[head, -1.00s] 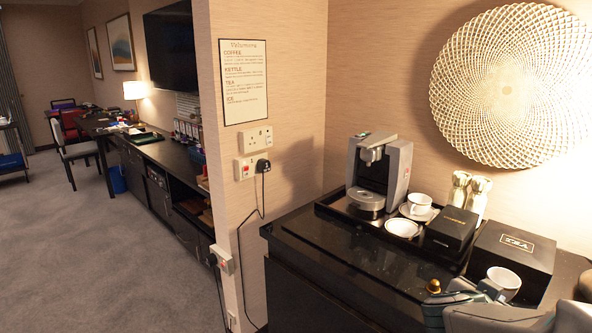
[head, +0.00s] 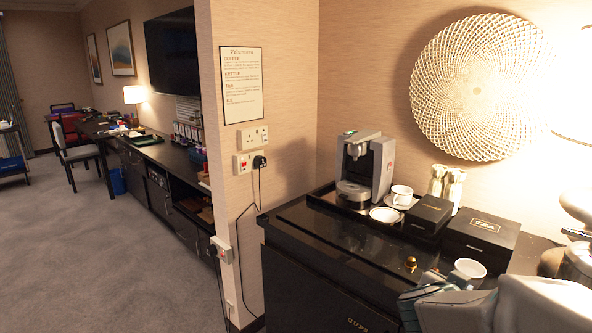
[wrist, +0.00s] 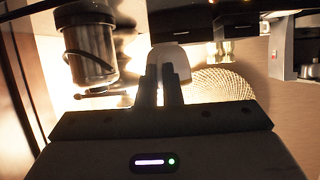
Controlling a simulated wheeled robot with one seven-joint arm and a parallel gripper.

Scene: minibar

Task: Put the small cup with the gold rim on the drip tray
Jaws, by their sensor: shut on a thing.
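A small white cup (head: 468,268) is held in my gripper (head: 450,277) at the front right of the counter. It also shows in the wrist view (wrist: 170,57) between the two fingers of my gripper (wrist: 164,80), which are shut on it. I cannot make out a gold rim at this size. The coffee machine (head: 378,155) stands at the back left of the counter. Its round silver drip tray (head: 353,190) sits under the spout, bare, up and left of my gripper.
A second white cup (head: 402,195) stands on a saucer beside the machine, with an empty saucer (head: 384,214) in front. Black boxes (head: 480,238) lie behind my gripper. A gold knob (head: 410,262) is left of it. A steel kettle (head: 578,262) is at right. The counter's front left is clear.

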